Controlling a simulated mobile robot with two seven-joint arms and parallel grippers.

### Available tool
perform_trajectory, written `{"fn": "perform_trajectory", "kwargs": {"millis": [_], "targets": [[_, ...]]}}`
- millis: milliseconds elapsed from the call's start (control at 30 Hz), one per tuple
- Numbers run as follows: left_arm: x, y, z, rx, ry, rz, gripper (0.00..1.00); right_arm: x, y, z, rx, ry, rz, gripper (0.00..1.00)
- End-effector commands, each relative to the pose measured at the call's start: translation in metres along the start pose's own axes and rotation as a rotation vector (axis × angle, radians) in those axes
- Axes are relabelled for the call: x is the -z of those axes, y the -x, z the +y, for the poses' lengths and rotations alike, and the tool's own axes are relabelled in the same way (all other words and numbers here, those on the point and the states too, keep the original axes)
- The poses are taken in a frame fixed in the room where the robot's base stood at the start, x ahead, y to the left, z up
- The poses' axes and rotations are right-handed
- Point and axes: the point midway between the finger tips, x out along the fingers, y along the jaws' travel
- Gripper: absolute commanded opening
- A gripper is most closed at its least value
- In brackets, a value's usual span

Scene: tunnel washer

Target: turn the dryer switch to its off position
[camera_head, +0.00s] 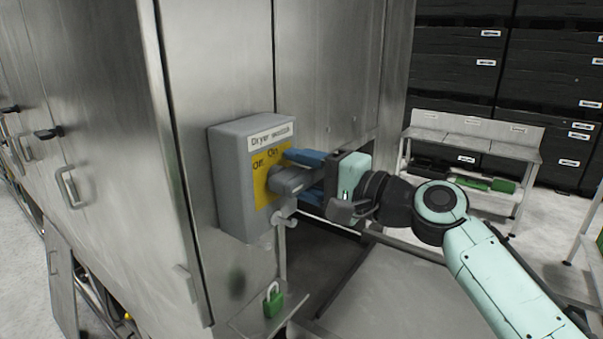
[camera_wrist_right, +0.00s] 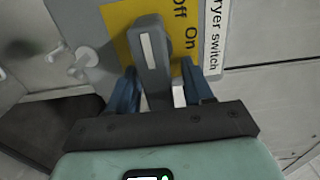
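The dryer switch (camera_head: 237,180) is a grey box on the corner of a steel cabinet. Its yellow plate (camera_head: 262,192) reads "Off" on the left and "On" on the right. The grey switch handle (camera_head: 290,180) sticks out below these words; it also shows in the wrist view (camera_wrist_right: 151,55), with a pale stripe. I cannot tell which word it points to. My right gripper (camera_head: 308,175) is open, its blue fingers on either side of the handle. In the wrist view, a gap shows between the handle and the right-hand finger. My left gripper is out of view.
A flat metal surface (camera_head: 385,295) lies under my right arm. A grey shelf unit (camera_head: 470,135) and black stacked containers (camera_head: 550,60) stand behind. Pale floor shows at the right.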

Motion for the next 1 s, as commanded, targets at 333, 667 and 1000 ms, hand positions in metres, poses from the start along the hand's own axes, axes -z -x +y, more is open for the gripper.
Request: {"fn": "perform_trajectory", "kwargs": {"millis": [333,667,1000], "targets": [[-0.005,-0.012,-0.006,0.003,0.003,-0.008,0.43,0.001,0.028,0.002,0.001,-0.001,0.005,0.51],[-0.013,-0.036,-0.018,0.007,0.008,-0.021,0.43,0.001,0.101,0.002,0.001,-0.001,0.005,0.51],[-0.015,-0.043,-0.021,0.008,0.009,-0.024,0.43,0.0,0.134,0.0,0.0,0.0,0.001,0.51]]}}
